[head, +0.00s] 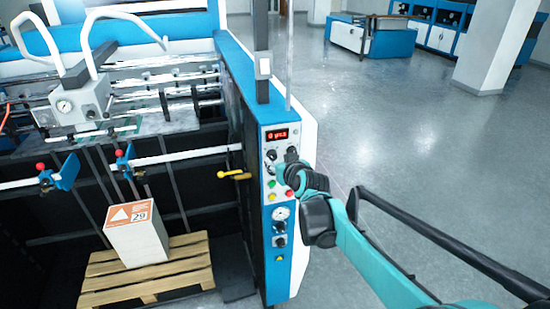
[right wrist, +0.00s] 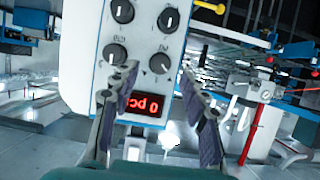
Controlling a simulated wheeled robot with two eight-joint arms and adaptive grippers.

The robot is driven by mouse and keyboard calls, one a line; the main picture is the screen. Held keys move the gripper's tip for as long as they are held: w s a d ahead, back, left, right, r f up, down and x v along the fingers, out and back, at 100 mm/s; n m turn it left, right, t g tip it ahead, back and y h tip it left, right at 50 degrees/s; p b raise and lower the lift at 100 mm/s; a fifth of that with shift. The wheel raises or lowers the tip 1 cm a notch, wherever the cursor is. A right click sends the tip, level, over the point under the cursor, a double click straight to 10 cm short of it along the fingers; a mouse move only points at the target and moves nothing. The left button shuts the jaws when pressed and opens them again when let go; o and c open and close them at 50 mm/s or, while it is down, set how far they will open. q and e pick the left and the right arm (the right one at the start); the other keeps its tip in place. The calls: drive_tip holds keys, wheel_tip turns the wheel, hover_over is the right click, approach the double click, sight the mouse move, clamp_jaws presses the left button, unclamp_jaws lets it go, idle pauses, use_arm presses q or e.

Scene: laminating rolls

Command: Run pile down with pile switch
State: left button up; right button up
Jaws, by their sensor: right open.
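The control panel (head: 277,200) stands on the front of the machine's right side post. It carries a red lit display (head: 277,135) and several black rotary knobs, which also show in the right wrist view, such as the knob (right wrist: 162,62) and the knob (right wrist: 115,52). I cannot tell which knob is the pile switch. My right gripper (head: 287,160) is at the upper panel and hides part of the knobs. In the right wrist view its two fingers (right wrist: 157,78) are apart with nothing between them. The pile (head: 138,240) is a white stack with an orange-and-white top marked 29.
The pile stands on a wooden pallet (head: 105,292) inside the machine. A yellow handle (head: 233,175) sticks out left of the panel. Open grey floor (head: 430,140) stretches to the right.

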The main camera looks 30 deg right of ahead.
sight(274, 158)
drive_tip(key=shift+x, duration=2.2)
drive_tip(key=shift+a, duration=0.1)
drive_tip(key=shift+c, duration=0.3)
clamp_jaws()
